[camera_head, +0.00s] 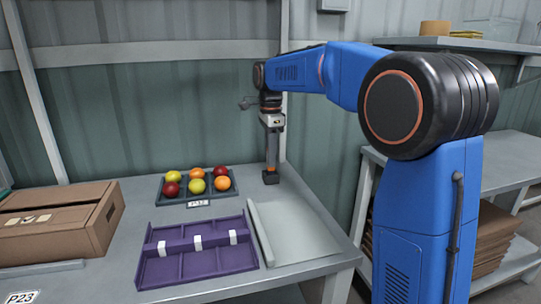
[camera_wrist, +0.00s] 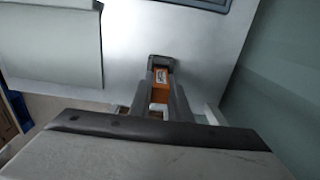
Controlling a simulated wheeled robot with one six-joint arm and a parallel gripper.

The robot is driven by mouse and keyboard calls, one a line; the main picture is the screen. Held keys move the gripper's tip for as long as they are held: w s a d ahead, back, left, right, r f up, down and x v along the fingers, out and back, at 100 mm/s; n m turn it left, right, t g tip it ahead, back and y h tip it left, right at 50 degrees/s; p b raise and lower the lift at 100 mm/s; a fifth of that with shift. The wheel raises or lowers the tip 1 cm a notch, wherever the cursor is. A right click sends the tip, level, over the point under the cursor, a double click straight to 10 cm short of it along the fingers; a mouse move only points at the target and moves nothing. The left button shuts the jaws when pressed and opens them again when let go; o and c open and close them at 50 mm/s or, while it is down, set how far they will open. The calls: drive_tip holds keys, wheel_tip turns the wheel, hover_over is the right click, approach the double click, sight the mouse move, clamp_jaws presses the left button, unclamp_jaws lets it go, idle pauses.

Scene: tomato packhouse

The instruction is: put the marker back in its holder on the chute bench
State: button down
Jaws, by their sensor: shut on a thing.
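My gripper (camera_head: 271,168) points straight down over the back right part of the grey bench (camera_head: 125,262). It is shut on the marker, whose orange body with a white label (camera_wrist: 161,77) shows between the fingers in the wrist view. A small dark block, seemingly the holder (camera_head: 271,178), stands on the bench right below the fingertips. It also shows in the wrist view (camera_wrist: 160,61) at the marker's far end. The marker lines up with the holder, but I cannot tell whether its lower end is inside or just above. The fingers hide the marker in the head view.
A dark tray (camera_head: 170,200) with several red, orange and yellow tomatoes lies left of the holder. A purple divided tray (camera_head: 195,266) and a pale chute panel (camera_head: 300,232) lie in front. A cardboard box (camera_head: 55,222) stands at left. A ribbed wall rises behind the bench.

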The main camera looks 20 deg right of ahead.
drive_tip(key=shift+f, duration=0.95)
drive_tip(key=c, duration=1.6)
unclamp_jaws()
drive_tip(key=c, duration=0.3)
drive_tip(key=shift+r, duration=3.5)
drive_tip(key=shift+d, duration=0.1)
